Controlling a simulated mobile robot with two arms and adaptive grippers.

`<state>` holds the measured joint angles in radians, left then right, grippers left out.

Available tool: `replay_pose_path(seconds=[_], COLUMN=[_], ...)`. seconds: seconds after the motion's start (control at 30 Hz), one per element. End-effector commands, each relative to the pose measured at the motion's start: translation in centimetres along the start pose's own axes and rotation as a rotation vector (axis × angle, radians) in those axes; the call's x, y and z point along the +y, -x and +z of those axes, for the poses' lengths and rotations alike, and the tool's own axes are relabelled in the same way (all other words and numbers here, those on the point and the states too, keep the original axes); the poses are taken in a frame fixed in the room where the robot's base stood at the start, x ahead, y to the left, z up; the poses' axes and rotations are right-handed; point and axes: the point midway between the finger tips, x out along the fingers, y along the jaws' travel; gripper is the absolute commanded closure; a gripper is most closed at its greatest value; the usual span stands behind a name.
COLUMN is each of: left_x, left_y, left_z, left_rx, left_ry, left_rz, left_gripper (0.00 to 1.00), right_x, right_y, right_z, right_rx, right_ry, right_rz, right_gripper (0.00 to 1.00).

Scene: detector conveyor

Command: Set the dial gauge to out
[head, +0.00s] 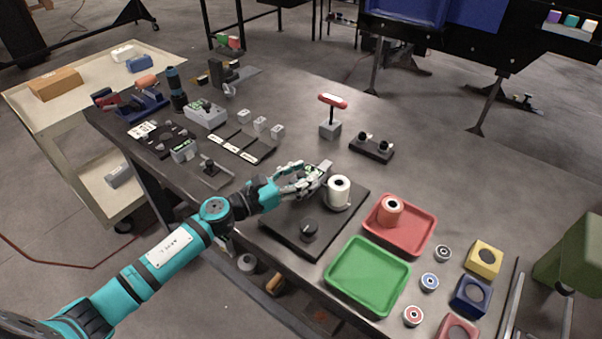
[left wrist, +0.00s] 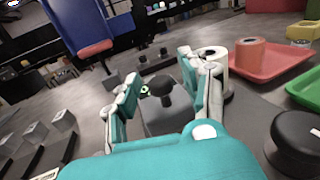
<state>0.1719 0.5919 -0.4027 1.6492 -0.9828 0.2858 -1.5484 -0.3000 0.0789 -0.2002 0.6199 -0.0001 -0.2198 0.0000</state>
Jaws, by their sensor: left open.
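My left gripper (head: 312,178) is open and reaches over the back left of a black base plate (head: 283,236). In the left wrist view the open fingers (left wrist: 162,82) stand either side of a grey block (left wrist: 170,120) with a black knob (left wrist: 160,88) and a small green-marked part (left wrist: 145,91). This looks like the dial gauge; the fingers hide most of it in the head view. I cannot tell whether they touch it or which setting it has. A white spool-like cylinder (head: 339,191) stands just right of the fingers. My right gripper is not in view.
A black round knob (head: 309,231) sits on the plate's front. A green tray (head: 368,274) and a red tray (head: 424,238) holding a red cylinder (head: 390,209) lie to the right. A red-handled tool (head: 332,102) stands behind.

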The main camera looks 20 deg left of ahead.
Motion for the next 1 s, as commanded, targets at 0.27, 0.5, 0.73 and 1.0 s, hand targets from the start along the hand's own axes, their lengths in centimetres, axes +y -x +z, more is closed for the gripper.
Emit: replay_pose_path(seconds=[0.27, 0.5, 0.73, 1.0], left_x=[0.01, 0.01, 0.01, -0.01], left_y=[0.04, 0.05, 0.06, 0.10], left_z=[0.01, 0.02, 0.01, -0.09], left_rx=[0.000, 0.000, 0.000, 0.002], left_ry=[0.000, 0.000, 0.000, 0.001], left_rz=[0.000, 0.000, 0.000, 0.000], left_gripper=[0.84, 1.00, 1.00, 1.00], right_x=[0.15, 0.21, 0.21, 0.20], right_y=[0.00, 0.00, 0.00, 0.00], right_z=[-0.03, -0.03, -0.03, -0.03], right_rx=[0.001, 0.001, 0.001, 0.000], right_ry=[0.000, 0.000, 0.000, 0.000], right_rz=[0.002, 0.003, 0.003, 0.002], right_gripper=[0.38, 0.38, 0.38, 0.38])
